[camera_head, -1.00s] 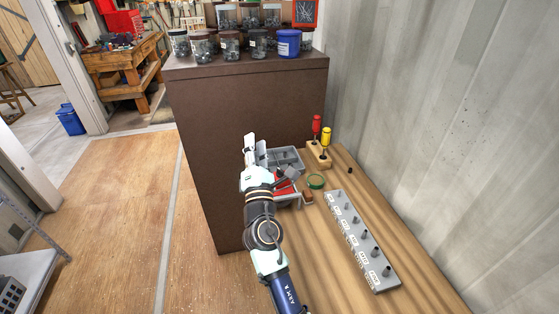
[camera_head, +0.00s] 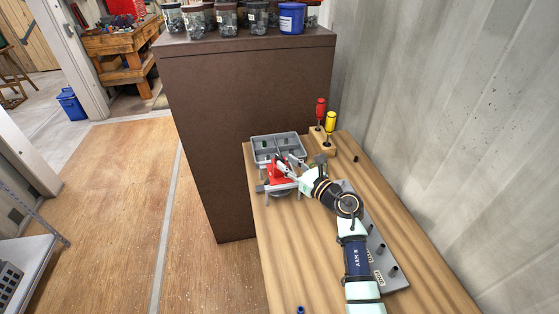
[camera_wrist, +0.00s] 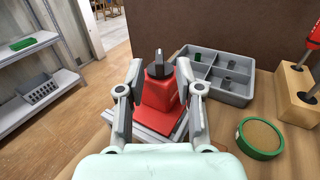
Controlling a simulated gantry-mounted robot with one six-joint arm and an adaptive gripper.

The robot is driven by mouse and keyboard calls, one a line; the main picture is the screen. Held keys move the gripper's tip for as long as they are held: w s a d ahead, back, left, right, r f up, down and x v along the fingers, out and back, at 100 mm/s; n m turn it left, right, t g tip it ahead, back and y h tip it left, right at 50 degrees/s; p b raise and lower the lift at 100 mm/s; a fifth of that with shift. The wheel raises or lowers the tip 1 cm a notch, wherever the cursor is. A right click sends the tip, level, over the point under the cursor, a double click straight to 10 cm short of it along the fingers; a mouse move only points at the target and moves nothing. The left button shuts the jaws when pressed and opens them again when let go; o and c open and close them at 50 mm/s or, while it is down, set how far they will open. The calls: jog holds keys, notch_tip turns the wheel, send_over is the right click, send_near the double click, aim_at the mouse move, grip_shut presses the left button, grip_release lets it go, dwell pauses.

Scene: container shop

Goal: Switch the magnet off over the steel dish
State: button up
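A red block with a dark turn knob (camera_wrist: 159,66) on top, apparently the magnet (camera_wrist: 160,95), stands in the middle of the wrist view; it also shows in the head view (camera_head: 277,171). My gripper (camera_wrist: 159,72) is open, one finger on each side of the block and knob. Any contact cannot be told. Grey metal (camera_wrist: 150,137) shows under and in front of the block; whether it is the steel dish is unclear. The block's underside is hidden. A round green-rimmed dish (camera_wrist: 241,137) with a tan inside lies to the right.
A wooden stand (camera_head: 327,143) holds red and yellow screwdrivers. A grey strip with pegs (camera_head: 392,283) lies partly under my arm. The brown cabinet (camera_head: 235,120) rises behind.

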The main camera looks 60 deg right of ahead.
aim_at(283, 161)
jog(key=b+x, duration=0.1)
jog(key=x, duration=0.3)
jog(key=shift+w, duration=0.15)
grip_shut()
